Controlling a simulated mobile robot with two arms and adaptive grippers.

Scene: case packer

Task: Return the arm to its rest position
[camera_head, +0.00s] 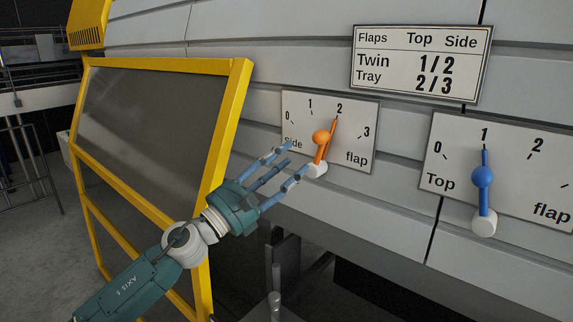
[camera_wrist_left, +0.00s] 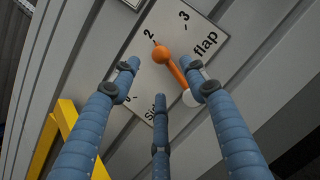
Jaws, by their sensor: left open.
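My left gripper (camera_head: 285,165) is open, its blue fingers spread in front of the side flap dial (camera_head: 356,138). The orange lever (camera_head: 321,138) on that dial points at 2. In the head view the fingertips are just left of the lever and appear apart from it. In the left wrist view the orange lever (camera_wrist_left: 172,64) shows beyond the open fingers (camera_wrist_left: 160,85), with nothing held between them. My right gripper is not in view.
The top flap dial (camera_head: 520,175) with a blue lever (camera_head: 483,177) at 1 is on the right. A sign (camera_head: 421,64) lists Twin 1/2 and Tray 2/3. A yellow-framed dark panel (camera_head: 150,115) stands close on the left, behind my left arm.

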